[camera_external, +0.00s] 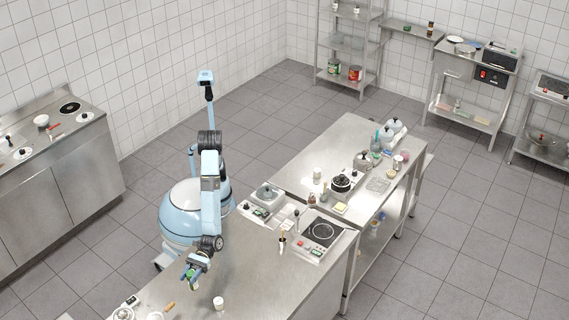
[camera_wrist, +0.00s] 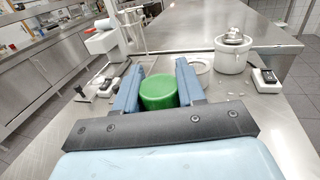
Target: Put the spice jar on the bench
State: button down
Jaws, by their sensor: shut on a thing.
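The spice jar shows as a green lid (camera_wrist: 158,92) between the two blue fingers of my gripper (camera_wrist: 159,70) in the wrist view. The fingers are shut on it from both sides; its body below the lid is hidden. In the external view, my gripper (camera_external: 194,270) is low over the near end of the steel bench (camera_external: 262,275), with the small green jar (camera_external: 191,275) at its tip. I cannot tell whether the jar touches the bench.
A white cup (camera_external: 218,303) stands right of my gripper. A wooden-handled item (camera_external: 169,307) and white dishes (camera_external: 124,313) lie at the front left. An induction hob (camera_external: 322,233) and a utensil holder (camera_external: 282,244) stand farther right. The bench's middle is clear.

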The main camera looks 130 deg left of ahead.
aim_at(191, 287)
jog(key=shift+f, duration=2.95)
jog(key=shift+f, duration=0.55)
jog(key=c, duration=0.8)
grip_release()
jog(key=shift+o, duration=0.9)
jog(key=shift+r, duration=0.45)
jog(key=shift+o, duration=0.2)
jog(key=r, duration=1.6)
jog(key=shift+w+a+r, duration=0.15)
jog(key=shift+w+a, duration=0.2)
jog(key=shift+w, duration=0.05)
jog(key=w+a+n+t+y, duration=0.3)
jog(key=w+a+t, duration=0.3)
jog(key=w+a, duration=1.2)
jog(key=shift+a+n, duration=0.5)
jog(key=shift+n, duration=0.2)
